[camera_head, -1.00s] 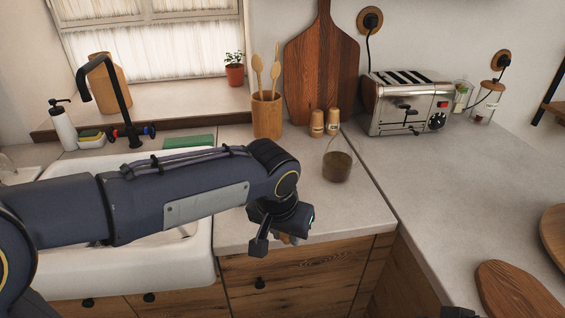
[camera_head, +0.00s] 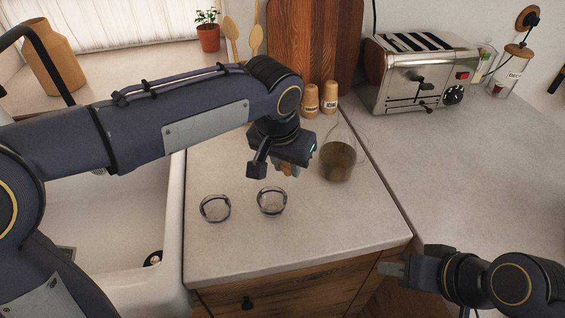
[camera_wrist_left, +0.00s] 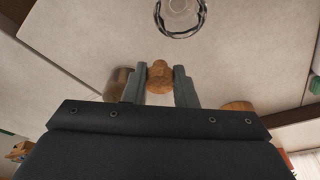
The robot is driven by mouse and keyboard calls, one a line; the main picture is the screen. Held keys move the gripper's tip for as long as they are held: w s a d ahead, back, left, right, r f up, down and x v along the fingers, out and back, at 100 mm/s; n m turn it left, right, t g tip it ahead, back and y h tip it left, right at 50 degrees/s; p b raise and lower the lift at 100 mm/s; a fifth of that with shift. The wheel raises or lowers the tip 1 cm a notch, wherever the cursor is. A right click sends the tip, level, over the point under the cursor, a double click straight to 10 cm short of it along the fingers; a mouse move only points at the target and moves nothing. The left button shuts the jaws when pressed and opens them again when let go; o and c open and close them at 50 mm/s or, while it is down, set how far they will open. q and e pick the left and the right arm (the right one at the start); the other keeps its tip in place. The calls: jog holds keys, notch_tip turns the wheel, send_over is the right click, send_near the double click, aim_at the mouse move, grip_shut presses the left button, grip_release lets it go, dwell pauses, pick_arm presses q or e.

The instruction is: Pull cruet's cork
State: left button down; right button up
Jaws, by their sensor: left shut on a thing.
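The cruet (camera_head: 338,162) is a clear glass flask with brown liquid, upright on the counter near its right edge. Its neck is faint and no cork shows in it. My left gripper (camera_head: 287,170) is over the counter, left of the cruet and apart from it. It is shut on a small brown cork (camera_head: 289,169). In the left wrist view the cork (camera_wrist_left: 160,78) sits between the two fingers (camera_wrist_left: 159,86). My right gripper (camera_head: 392,269) is low at the right, empty as far as I see, its finger gap unclear.
Two small glass cups, one at the left (camera_head: 215,208) and one nearer the gripper (camera_head: 272,201), stand on the counter. Two wooden shakers (camera_head: 320,98), a cutting board (camera_head: 312,45) and a toaster (camera_head: 425,70) stand behind. The sink (camera_head: 110,225) is at left; the right counter is mostly clear.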

pick_arm(q)
send_over(285, 178)
jog(key=s, duration=0.1)
jog(key=f, duration=0.6)
jog(key=shift+s+a+f+p, duration=0.2)
jog(key=shift+f+p, duration=0.05)
jog(key=shift+p, duration=0.1)
jog(key=x, duration=0.3)
jog(key=shift+a+f, duration=0.15)
jog(key=shift+a, duration=0.1)
jog(key=shift+f, duration=0.3)
jog(key=shift+f, duration=0.15)
jog(key=c, duration=1.2)
grip_release()
jog(key=shift+o, duration=0.2)
